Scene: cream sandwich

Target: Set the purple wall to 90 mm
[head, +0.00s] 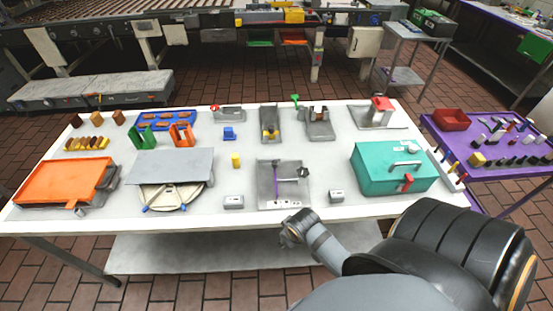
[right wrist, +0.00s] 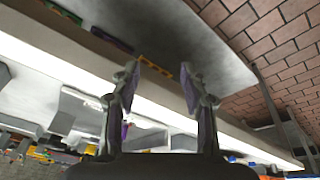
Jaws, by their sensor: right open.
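A grey fixture (head: 264,198) stands at the front middle of the white table, with a thin upright purple strip (head: 275,182) in it that looks like the purple wall. A dark knob on a rod (head: 302,171) sits at the fixture's right side. Any scale is too small to read. My right gripper (head: 290,232) is just off the table's front edge, below the fixture and apart from it. In the right wrist view the gripper (right wrist: 160,88) is open and empty, with purple-faced fingers. My left gripper is not in view.
A teal box (head: 378,175) with a handle is to the right, and a grey plate (head: 172,165) to the left.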

